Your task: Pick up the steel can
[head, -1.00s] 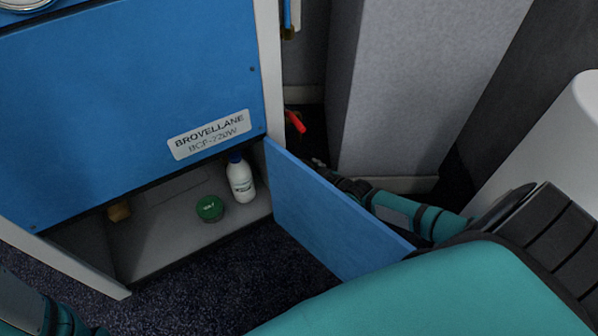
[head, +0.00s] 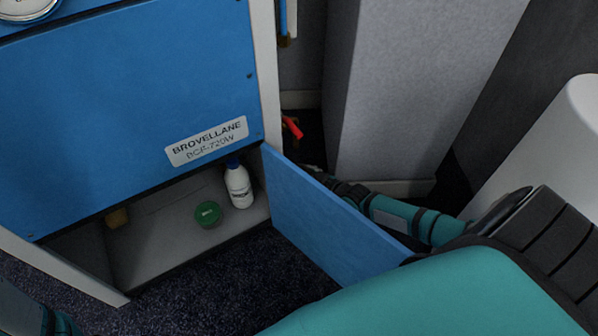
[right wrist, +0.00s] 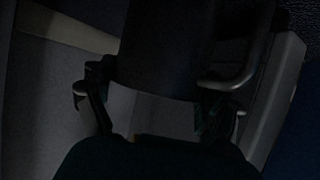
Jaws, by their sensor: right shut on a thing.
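In the right wrist view my right gripper (right wrist: 158,112) is shut on a dark, broad cylindrical thing (right wrist: 165,50), with one finger on each side. The picture is too dark to show whether this is the steel can. In the head view my right arm (head: 410,215) reaches behind the open blue door, and its gripper end (head: 322,177) is mostly hidden there; what it holds cannot be made out. Part of my left arm (head: 35,312) shows at the lower left, its gripper out of view. A round silver-rimmed thing (head: 28,8) is cut off at the top left corner.
The blue cabinet (head: 130,90) has its lower door (head: 320,215) open. Inside stand a white bottle (head: 239,187) with a blue cap, a green-lidded thing (head: 208,213) and a small yellowish thing (head: 117,218). A grey column (head: 420,90) stands behind my right arm.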

